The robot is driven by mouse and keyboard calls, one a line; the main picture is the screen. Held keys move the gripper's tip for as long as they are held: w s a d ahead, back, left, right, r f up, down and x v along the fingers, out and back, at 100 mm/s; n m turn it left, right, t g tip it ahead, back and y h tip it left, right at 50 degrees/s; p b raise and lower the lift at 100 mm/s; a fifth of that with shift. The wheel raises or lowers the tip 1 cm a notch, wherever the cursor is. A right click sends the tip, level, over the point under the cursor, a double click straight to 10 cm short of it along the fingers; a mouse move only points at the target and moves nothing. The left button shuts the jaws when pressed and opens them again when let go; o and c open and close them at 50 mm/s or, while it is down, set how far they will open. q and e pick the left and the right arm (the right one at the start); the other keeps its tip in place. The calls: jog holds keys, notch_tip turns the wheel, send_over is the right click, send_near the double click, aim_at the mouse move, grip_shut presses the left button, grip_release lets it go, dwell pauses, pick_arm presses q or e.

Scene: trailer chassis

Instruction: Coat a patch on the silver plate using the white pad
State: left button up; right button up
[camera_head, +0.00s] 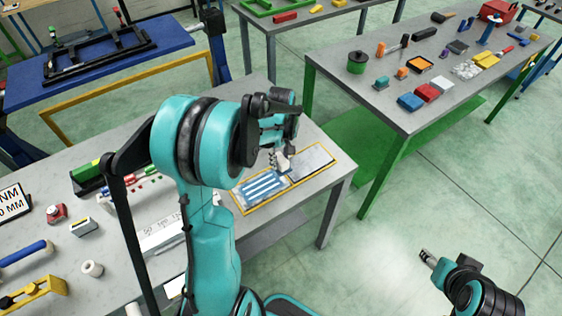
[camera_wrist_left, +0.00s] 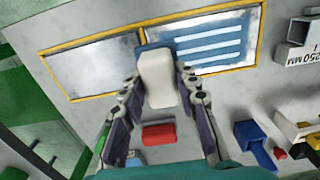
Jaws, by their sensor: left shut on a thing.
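The silver plate lies on the grey bench inside a yellow outline. One half is a plain panel (camera_head: 312,163), which also shows in the left wrist view (camera_wrist_left: 94,66). The other half has blue stripes with pale bands between them (camera_wrist_left: 212,46); it also shows in the head view (camera_head: 262,189). My left gripper (camera_head: 282,155) is shut on the white pad (camera_wrist_left: 160,80). The pad overlaps the near border between the halves, at the striped end; contact is unclear. My right gripper (camera_head: 430,257) hangs over the floor at lower right, away from the bench, its opening unclear.
A red block (camera_wrist_left: 158,134) shows below the pad in the wrist view. A white lettered block (camera_head: 160,232) and a blue-handled tool (camera_head: 25,253) lie on the bench. Another bench (camera_head: 450,90) with several items stands at upper right. Open floor lies at lower right.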

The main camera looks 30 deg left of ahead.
pick_arm(q)
jog(key=shift+r+p, duration=0.45)
jog(key=shift+r, duration=0.55)
